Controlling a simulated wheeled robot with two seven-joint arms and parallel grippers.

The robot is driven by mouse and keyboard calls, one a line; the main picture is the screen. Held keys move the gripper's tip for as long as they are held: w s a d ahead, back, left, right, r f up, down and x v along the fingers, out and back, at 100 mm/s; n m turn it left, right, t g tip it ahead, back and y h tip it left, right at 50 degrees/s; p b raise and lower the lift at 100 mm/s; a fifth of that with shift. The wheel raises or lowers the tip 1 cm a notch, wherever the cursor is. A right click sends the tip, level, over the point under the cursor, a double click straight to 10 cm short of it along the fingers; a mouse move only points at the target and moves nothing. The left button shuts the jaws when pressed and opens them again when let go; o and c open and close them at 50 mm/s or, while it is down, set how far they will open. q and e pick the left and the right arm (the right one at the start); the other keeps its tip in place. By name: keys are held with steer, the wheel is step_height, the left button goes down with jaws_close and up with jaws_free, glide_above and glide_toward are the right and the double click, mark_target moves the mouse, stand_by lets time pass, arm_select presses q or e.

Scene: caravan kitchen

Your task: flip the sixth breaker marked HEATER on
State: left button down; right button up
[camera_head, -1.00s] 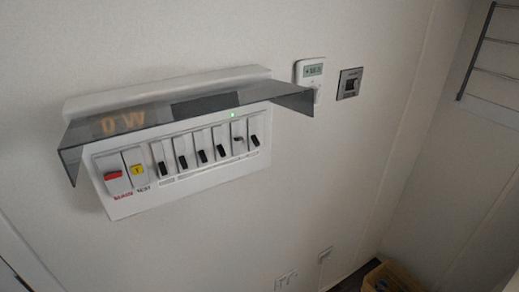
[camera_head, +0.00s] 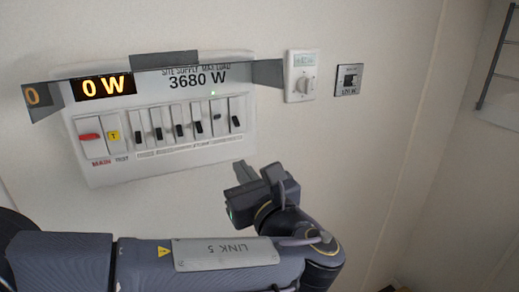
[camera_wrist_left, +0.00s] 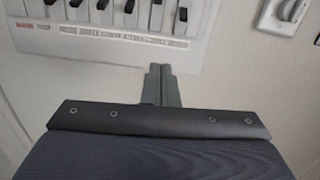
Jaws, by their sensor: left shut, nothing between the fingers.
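The white breaker panel (camera_head: 160,168) is on the wall in the head view. After the red MAIN switch (camera_head: 90,136) and the yellow test switch (camera_head: 114,136) comes a row of black-levered breakers. The sixth, rightmost breaker (camera_head: 236,121) has its lever down; its label is too small to read. The fifth breaker (camera_head: 216,117) has its lever higher than its neighbours. My left gripper (camera_head: 241,168) is shut and empty, at the panel's lower right. In the wrist view its fingertips (camera_wrist_left: 158,70) appear just below the row, left of the sixth lever (camera_wrist_left: 182,14). My right gripper is not in view.
A smoky cover (camera_head: 268,73) frames the panel top and sides. A display (camera_head: 103,87) reads 0 W, beside printed 3680 W. A thermostat (camera_head: 301,76) and a small wall switch (camera_head: 348,80) are to the right. The wall below them is clear.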

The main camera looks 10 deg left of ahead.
mark_target(234, 128)
arm_select(q)
steer(key=d, duration=0.1)
steer(key=d+r+t, duration=0.1)
steer(key=d+m, duration=0.1)
steer(key=shift+s+r, duration=0.2)
steer(key=shift+r, duration=0.1)
steer(key=p+x, duration=0.2)
steer(key=x, duration=0.8)
steer(key=shift+r, duration=0.1)
steer(key=shift+a+r, duration=0.1)
